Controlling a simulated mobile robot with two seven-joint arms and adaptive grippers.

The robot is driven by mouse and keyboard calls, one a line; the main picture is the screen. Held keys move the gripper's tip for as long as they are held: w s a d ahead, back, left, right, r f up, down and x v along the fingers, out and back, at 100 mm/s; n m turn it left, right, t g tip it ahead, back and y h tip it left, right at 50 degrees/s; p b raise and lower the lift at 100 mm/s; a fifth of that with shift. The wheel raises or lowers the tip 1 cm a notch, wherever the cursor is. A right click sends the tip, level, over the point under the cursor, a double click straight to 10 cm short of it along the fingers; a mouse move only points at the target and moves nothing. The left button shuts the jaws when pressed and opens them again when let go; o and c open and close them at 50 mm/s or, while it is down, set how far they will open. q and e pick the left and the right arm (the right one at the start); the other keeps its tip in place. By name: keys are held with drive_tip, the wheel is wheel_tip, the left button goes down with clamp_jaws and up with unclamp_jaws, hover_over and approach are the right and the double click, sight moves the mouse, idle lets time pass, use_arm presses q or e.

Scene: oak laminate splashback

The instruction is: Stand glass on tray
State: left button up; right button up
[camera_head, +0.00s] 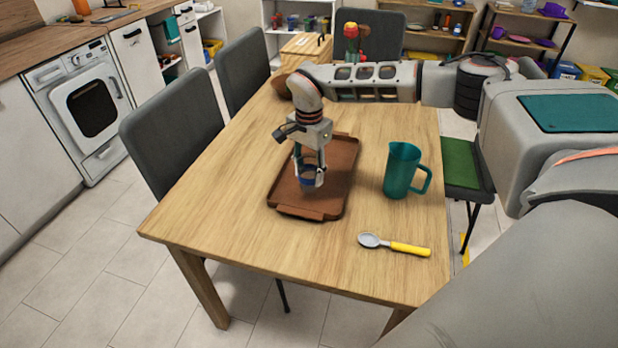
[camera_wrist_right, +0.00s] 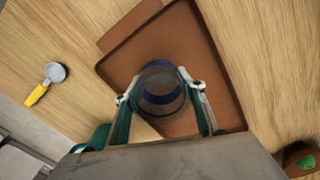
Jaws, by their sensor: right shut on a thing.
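The brown tray (camera_head: 330,187) lies on the wooden table, and it also shows in the wrist view (camera_wrist_right: 152,47). My right gripper (camera_head: 308,179) points down over the tray. It is shut on a dark see-through glass with a blue band (camera_head: 307,171). In the wrist view the glass (camera_wrist_right: 161,88) sits upright between the two fingertips of my gripper (camera_wrist_right: 160,91). The glass is over the inside of the tray; I cannot tell whether its base touches the tray floor. My left gripper does not show.
A teal pitcher (camera_head: 402,171) stands right of the tray. A spoon with a yellow handle (camera_head: 396,245) lies near the front right of the table. A brown bowl (camera_head: 281,86) is partly hidden behind my arm. The table's front left is clear. Grey chairs (camera_head: 174,135) stand along the left side.

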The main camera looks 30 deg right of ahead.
drive_tip(key=shift+f, duration=1.05)
drive_tip(key=shift+f, duration=0.15)
drive_tip(key=o, duration=1.4)
drive_tip(key=shift+c, duration=0.2)
wheel_tip(320, 180, up, 12)
drive_tip(key=p, duration=0.1)
